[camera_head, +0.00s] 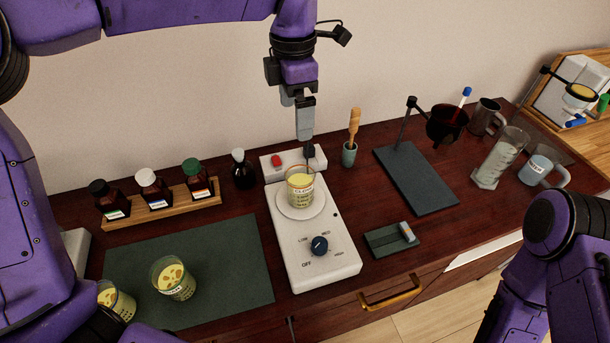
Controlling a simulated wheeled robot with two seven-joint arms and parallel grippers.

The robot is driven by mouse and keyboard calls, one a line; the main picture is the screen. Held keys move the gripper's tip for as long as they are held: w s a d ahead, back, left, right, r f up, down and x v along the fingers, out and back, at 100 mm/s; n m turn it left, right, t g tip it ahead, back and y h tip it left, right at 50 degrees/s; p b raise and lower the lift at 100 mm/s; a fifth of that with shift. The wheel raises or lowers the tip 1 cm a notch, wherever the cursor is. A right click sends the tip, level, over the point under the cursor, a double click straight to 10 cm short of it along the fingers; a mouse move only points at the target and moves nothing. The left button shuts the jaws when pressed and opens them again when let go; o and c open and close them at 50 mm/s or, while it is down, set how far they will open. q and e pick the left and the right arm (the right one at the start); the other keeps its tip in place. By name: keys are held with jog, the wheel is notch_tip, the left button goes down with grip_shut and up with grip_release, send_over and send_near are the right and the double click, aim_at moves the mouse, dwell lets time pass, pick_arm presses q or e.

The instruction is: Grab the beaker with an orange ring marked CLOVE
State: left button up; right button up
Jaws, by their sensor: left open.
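A glass beaker (300,188) with yellow liquid stands upright on the round plate of the white hotplate (322,268). It has a pale label near its rim, too small to read surely. Two more beakers with yellow contents stand at the lower left: one beaker (174,279) on the dark green mat (222,246), and another beaker (117,301) partly hidden by my left arm. My left gripper (309,152) is open, pointing down just above and behind the hotplate beaker. My right gripper is out of view.
Dark bottles stand in a wooden rack (164,204) at the left. A brush holder (349,154), a dark stand (420,180), a tall glass cylinder (498,160) and mugs stand to the right. A small green tray (385,243) lies right of the hotplate.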

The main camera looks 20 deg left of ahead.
pick_arm(q)
notch_tip(320, 180, down, 2)
jog(key=b, duration=0.9)
send_over(300, 181)
jog(key=s, duration=0.3)
notch_tip(300, 181, down, 8)
jog(key=f, duration=0.3)
jog(key=f+p, duration=0.1)
jog(key=f, duration=0.2)
jog(key=d+f+p, duration=0.1)
jog(key=f, duration=0.2)
jog(key=shift+f, duration=0.45)
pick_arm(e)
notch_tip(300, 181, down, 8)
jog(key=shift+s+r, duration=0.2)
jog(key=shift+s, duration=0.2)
pick_arm(q)
jog(key=c, duration=1.3)
jog(key=shift+c, duration=0.2)
jog(key=shift+r, duration=0.15)
